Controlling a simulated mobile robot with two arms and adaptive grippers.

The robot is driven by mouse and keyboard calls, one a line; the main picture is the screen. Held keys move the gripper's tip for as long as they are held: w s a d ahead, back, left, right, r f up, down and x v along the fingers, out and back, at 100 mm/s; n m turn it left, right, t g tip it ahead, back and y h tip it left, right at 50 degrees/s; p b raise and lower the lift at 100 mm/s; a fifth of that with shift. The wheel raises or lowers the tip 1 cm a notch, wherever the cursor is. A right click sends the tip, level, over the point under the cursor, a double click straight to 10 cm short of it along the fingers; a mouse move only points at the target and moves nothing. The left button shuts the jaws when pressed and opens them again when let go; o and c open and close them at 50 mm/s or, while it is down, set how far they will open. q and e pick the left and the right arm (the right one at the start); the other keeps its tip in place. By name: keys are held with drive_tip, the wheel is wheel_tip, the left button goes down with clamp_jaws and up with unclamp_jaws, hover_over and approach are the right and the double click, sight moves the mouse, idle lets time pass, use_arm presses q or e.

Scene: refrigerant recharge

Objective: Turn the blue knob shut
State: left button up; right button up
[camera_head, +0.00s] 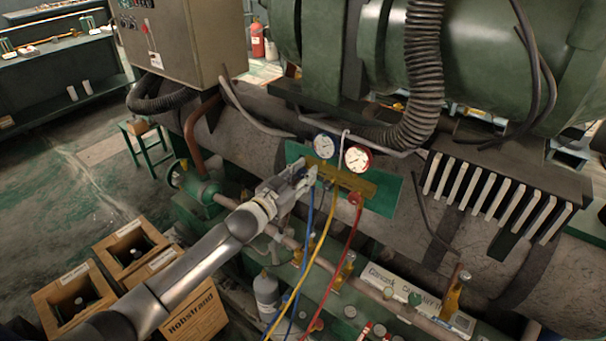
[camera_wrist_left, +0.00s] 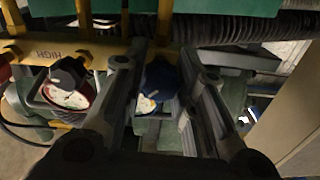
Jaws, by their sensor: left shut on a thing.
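The manifold (camera_head: 345,182) is a yellow bar on a green plate, with two round gauges above it. My left gripper (camera_head: 303,180) is at the manifold's left end, below the left gauge (camera_head: 323,146). In the left wrist view the blue knob (camera_wrist_left: 158,82) lies between the two fingers of the left gripper (camera_wrist_left: 163,55), which is shut on it. In the head view the gripper hides the knob. My right gripper is in neither view.
Blue, yellow and red hoses (camera_head: 329,222) hang below the manifold. The red-rimmed gauge (camera_head: 357,158) is at its right. In the left wrist view a dark knob (camera_wrist_left: 68,73) sits beside the "HIGH" marking. Wooden crates (camera_head: 130,248) stand at lower left.

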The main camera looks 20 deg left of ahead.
use_arm(q)
drive_tip(key=m, duration=0.4)
drive_tip(key=shift+r+m, duration=0.15)
drive_tip(key=shift+m, duration=0.15)
drive_tip(key=m, duration=0.4)
drive_tip(key=shift+b, duration=0.4)
drive_tip(key=shift+m, duration=0.3)
drive_tip(key=o, duration=1.1)
drive_tip(key=shift+c, duration=0.2)
drive_tip(key=shift+s, duration=0.1)
drive_tip(key=shift+s+a+f, duration=0.1)
drive_tip(key=shift+s+f, duration=0.1)
drive_tip(key=shift+s, duration=0.05)
drive_tip(key=v, duration=1.1)
